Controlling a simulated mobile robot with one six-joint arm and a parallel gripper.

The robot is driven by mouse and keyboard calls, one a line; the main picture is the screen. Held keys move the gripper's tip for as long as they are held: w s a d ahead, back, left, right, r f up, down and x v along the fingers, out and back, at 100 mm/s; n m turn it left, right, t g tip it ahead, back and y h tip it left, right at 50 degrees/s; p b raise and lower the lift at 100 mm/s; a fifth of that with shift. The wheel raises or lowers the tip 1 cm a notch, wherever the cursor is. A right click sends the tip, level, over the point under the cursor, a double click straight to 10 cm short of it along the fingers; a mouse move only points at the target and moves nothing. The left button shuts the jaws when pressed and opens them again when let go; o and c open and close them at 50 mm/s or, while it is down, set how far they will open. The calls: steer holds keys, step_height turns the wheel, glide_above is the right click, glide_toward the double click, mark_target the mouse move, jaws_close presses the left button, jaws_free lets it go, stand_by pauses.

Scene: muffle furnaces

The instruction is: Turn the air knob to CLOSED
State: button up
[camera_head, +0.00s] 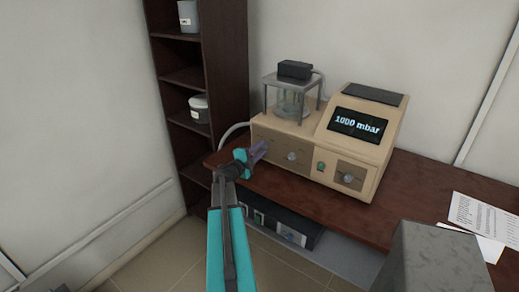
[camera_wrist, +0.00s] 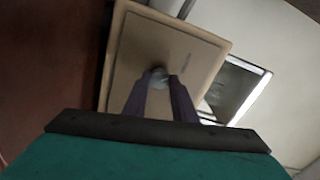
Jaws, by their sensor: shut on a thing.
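The beige instrument (camera_head: 300,178) stands on the desk, and its dark display (camera_head: 356,125) reads "1000 mbar". My gripper (camera_head: 261,149) is at the left end of the instrument in the head view. In the wrist view my gripper (camera_wrist: 157,84) has its two purple fingers shut on a small grey knob (camera_wrist: 157,73) on a flat beige panel (camera_wrist: 135,45). The fingers hide part of this knob, and its setting cannot be read. Small lettering beside it is too blurred to read.
A glass chamber in a metal frame (camera_head: 290,92) stands on top of the instrument. A dark shelf (camera_head: 222,60) is to the left, and a pale hose (camera_head: 232,131) runs behind. Papers (camera_head: 478,217) lie on the desk (camera_head: 410,180). A grey block (camera_head: 432,262) is at the lower right.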

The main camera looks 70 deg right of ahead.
steer(key=shift+w+d+r, duration=0.1)
steer(key=shift+r, duration=0.1)
steer(key=o, duration=1)
steer(key=shift+o, duration=0.2)
steer(key=shift+f, duration=0.15)
steer(key=b+v, duration=0.4)
steer(key=v, duration=1)
